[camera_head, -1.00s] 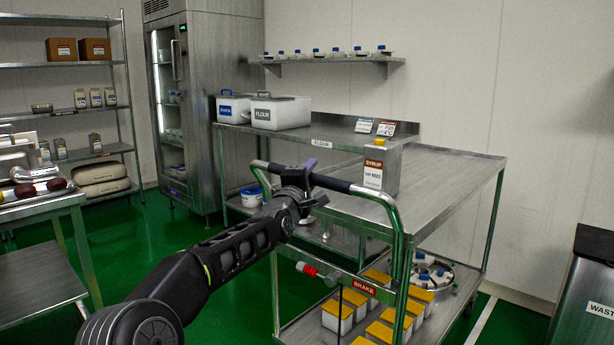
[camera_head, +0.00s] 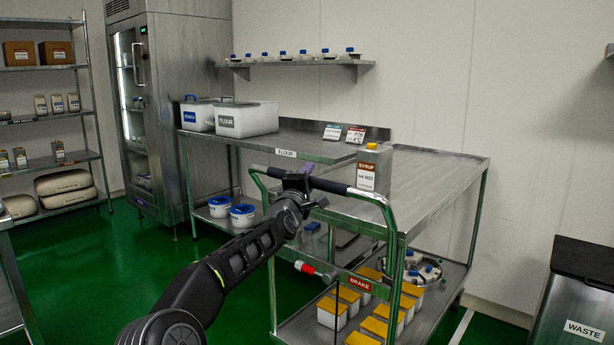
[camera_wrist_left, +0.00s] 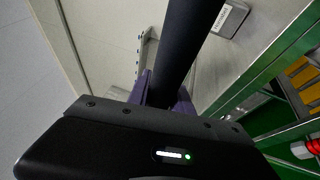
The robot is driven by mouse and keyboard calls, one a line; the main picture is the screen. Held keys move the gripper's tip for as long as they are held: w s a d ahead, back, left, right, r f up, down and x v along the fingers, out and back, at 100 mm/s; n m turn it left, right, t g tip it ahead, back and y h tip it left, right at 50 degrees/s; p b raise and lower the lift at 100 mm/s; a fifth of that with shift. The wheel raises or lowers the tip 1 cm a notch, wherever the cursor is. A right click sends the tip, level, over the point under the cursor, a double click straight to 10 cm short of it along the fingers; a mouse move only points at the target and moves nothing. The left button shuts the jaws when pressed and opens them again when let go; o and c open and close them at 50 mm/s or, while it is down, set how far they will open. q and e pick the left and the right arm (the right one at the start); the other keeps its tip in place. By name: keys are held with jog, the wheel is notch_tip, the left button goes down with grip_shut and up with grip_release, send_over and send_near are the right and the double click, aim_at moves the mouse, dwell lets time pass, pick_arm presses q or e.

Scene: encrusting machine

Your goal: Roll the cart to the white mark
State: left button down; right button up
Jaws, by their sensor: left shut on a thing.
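In the left wrist view the dark handle bar (camera_wrist_left: 183,45) passes between the purple fingers (camera_wrist_left: 160,92). The red-tipped brake lever (camera_head: 312,270) sits left of the BRAKE label (camera_head: 359,283). My right gripper is out of view.
A syrup tin (camera_head: 374,168) stands on the cart top; yellow-lidded tubs (camera_head: 374,327) fill its lower shelf. The flour table (camera_head: 290,142) is close behind the cart. A waste bin (camera_head: 588,295) stands at right. Green floor (camera_head: 150,255) is open at left.

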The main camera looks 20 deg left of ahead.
pick_arm(q)
jog(key=shift+f, duration=0.15)
jog(key=c, duration=1.1)
grip_release()
jog(key=shift+c, duration=0.2)
jog(key=shift+s, duration=0.15)
jog(key=shift+s+b, duration=0.3)
jog(key=shift+s, duration=0.25)
jog(key=s+f+b, duration=0.1)
jog(key=s, duration=0.5)
jog(key=shift+d+f, duration=0.15)
jog(key=shift+d, duration=0.25)
jog(key=shift+s, duration=0.15)
